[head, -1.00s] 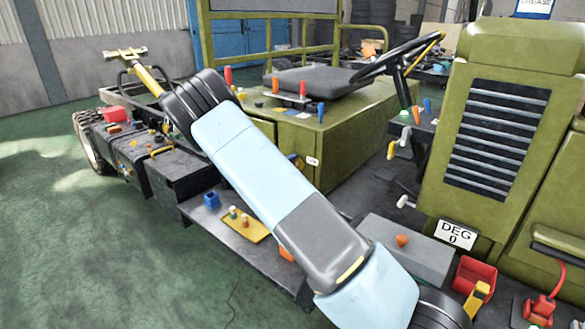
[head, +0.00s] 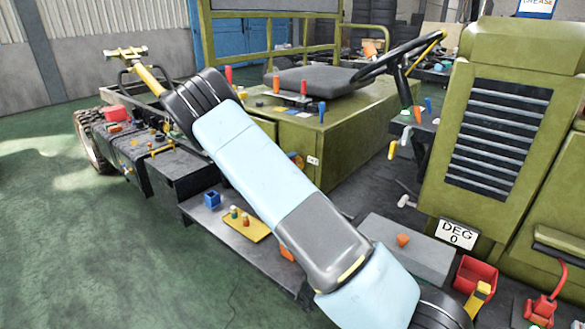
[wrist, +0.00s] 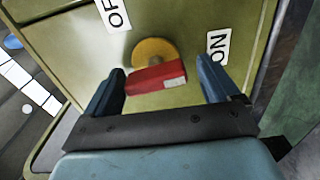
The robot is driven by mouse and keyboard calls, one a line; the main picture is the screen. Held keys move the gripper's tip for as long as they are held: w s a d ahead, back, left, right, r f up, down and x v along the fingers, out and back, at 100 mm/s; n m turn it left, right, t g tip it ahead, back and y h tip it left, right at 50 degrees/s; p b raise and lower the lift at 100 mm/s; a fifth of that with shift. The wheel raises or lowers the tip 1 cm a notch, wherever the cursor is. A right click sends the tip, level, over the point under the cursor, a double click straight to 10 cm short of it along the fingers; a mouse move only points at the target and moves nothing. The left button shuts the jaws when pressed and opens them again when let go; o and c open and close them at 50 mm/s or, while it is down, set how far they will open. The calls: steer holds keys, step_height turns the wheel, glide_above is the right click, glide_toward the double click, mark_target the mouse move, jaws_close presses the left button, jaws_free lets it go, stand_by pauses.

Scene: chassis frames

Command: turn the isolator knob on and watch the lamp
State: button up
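The isolator knob (wrist: 155,80) is a red bar on a round yellow-orange base (wrist: 154,52), on an olive panel in the wrist view. An OFF label (wrist: 113,14), partly cut off, is at its upper left, and an ON label (wrist: 217,46) is at its right. The red bar lies nearly crosswise, its right end a little higher. My gripper (wrist: 161,74) is open, with one finger on each side of the bar and gaps showing on both sides. In the head view my arm hides the gripper. I cannot tell which part is the lamp.
In the head view, a black side shelf (head: 285,268) holds a blue cup (head: 212,199) and a yellow plate (head: 250,229) with small pegs. A steering wheel (head: 400,57) and a slatted olive panel (head: 497,140) stand to the right. Green floor (head: 90,260) is clear at the left.

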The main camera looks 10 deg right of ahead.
steer(key=shift+d, duration=0.1)
steer(key=v, duration=1.4)
